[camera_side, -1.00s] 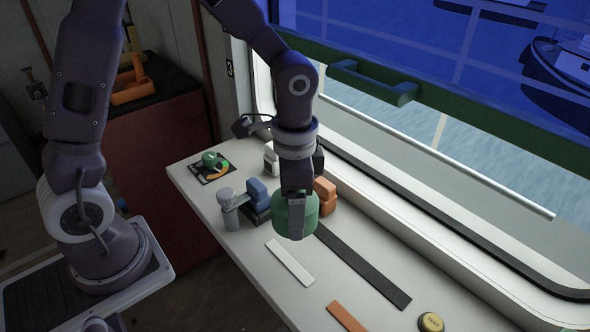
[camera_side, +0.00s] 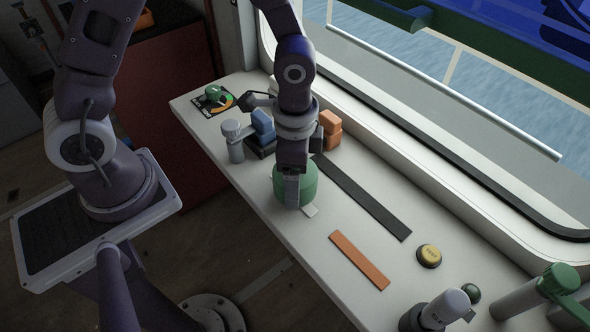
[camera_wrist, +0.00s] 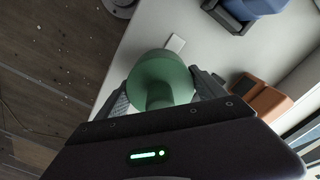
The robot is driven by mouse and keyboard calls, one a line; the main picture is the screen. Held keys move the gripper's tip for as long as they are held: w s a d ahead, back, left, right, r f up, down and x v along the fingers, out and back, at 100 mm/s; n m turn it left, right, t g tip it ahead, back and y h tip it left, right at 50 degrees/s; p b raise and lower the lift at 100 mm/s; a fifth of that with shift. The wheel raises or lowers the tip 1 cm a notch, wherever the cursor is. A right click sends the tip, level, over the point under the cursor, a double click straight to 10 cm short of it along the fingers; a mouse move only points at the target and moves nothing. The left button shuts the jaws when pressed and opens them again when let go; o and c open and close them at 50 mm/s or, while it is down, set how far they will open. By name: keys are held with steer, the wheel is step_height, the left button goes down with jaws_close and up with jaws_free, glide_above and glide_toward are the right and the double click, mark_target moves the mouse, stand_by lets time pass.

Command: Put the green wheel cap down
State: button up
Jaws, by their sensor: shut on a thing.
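The green wheel cap (camera_side: 308,182) is a squat green cylinder with a narrower stem, seen clearly from above in the wrist view (camera_wrist: 160,72). My gripper (camera_side: 291,198) points down and is shut on the cap, with one finger on each side of it in the wrist view (camera_wrist: 164,92). The cap is over the white strip (camera_side: 310,210) on the pale counter (camera_side: 262,205) and hides most of it. One end of the strip shows beyond the cap in the wrist view (camera_wrist: 175,43). I cannot tell whether the cap touches the counter.
A blue-topped block (camera_side: 262,125), grey post (camera_side: 233,140) and orange block (camera_side: 330,126) stand close behind. A black strip (camera_side: 365,199) and orange strip (camera_side: 358,260) lie to the right. A yellow button (camera_side: 429,256) and green-handled levers (camera_side: 559,279) are farther right.

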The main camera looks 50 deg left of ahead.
steer(key=shift+f, duration=0.45)
steer(key=o, duration=1.3)
steer(key=shift+o, duration=0.2)
step_height(320, 180, up, 7)
steer(key=shift+f, duration=0.1)
steer(key=s+a+r+n+t, duration=0.2)
steer(key=s+a+r+n, duration=0.2)
steer(key=s+r, duration=0.2)
steer(key=s+a+r+n+t, duration=0.3)
steer(key=s+a+r+n, duration=0.1)
steer(key=r, duration=0.6)
steer(key=shift+s+a+r+n+t, duration=0.25)
steer(key=shift+s+n, duration=0.25)
steer(key=shift+s, duration=0.7)
